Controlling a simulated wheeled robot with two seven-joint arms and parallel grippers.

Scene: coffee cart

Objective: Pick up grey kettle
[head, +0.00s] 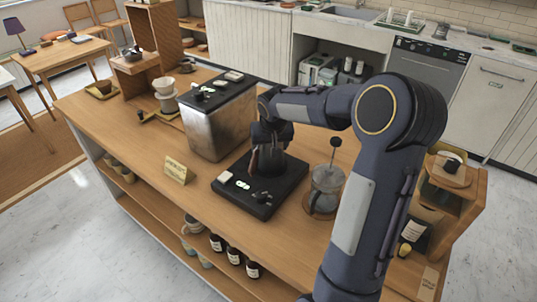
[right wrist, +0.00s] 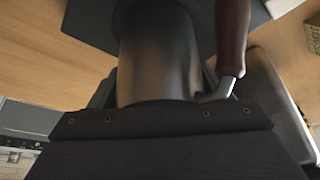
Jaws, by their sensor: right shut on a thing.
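The grey kettle (head: 268,162) is at the black base (head: 232,196) on the wooden counter, upright and partly hidden by my right gripper. In the head view I cannot tell if it touches the base or is slightly above it. My right gripper (head: 270,137) comes from above and is shut on the kettle. In the right wrist view the kettle's smooth dark body (right wrist: 158,55) fills the middle, with its brown handle (right wrist: 232,38) to the right. The fingertips are mostly hidden there. My left gripper is not in view.
A steel coffee machine (head: 218,118) stands close behind and left of the kettle. A glass French press (head: 325,188) stands to the right. A small sign (head: 177,172) is at the counter's front left. Wooden shelves (head: 455,185) stand at the right end.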

